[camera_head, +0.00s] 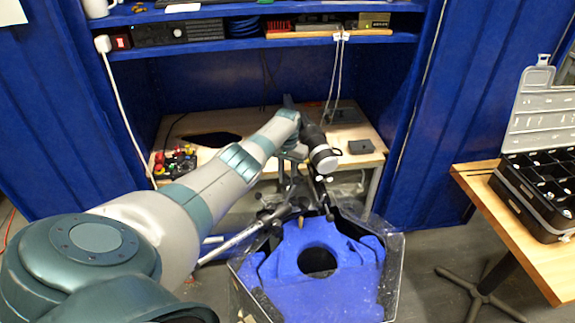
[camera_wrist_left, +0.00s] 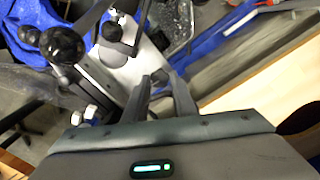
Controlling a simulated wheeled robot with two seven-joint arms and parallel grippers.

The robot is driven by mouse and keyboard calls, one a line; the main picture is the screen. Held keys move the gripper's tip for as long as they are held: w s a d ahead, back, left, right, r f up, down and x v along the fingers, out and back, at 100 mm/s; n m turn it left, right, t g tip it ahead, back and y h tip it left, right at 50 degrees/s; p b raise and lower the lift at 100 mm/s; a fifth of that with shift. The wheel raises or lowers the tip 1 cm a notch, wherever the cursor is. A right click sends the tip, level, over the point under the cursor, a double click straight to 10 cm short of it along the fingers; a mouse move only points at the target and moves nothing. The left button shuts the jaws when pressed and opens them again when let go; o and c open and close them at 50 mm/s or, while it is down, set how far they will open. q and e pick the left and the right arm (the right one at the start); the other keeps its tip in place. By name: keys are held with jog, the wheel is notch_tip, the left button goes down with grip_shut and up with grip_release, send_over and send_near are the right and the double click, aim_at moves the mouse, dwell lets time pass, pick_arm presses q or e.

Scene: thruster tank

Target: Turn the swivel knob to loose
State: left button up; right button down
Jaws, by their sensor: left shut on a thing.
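The dark thruster mount (camera_head: 318,192) stands behind the blue-lined tank and carries several levers and knobs. My left gripper (camera_head: 324,180) reaches down onto it from above, its fingers small and hard to make out in the head view. In the left wrist view its two grey fingers (camera_wrist_left: 157,78) come close together over the mount's grey metal plate (camera_wrist_left: 125,72). They are shut on a small part that they mostly hide, seemingly the swivel knob. A round black knob (camera_wrist_left: 63,45) and a smaller black knob (camera_wrist_left: 112,31) stand apart from the fingers. My right gripper is not in view.
The clear-walled tank with blue lining (camera_head: 285,275) stands below the mount. A wooden workbench (camera_head: 225,125) lies behind, with a joystick box (camera_head: 173,162) on it. A wooden table (camera_head: 535,255) with an open black case (camera_head: 545,205) is at right.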

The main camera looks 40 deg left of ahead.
pick_arm(q)
jog(key=n+p, duration=0.1)
jog(key=n, duration=0.4)
jog(key=shift+w+r, duration=0.1)
jog(key=shift+r, duration=0.05)
jog(key=shift+n+p, duration=0.35)
jog(key=shift+n, duration=0.75)
jog(key=o, duration=1)
jog(key=shift+o, duration=0.2)
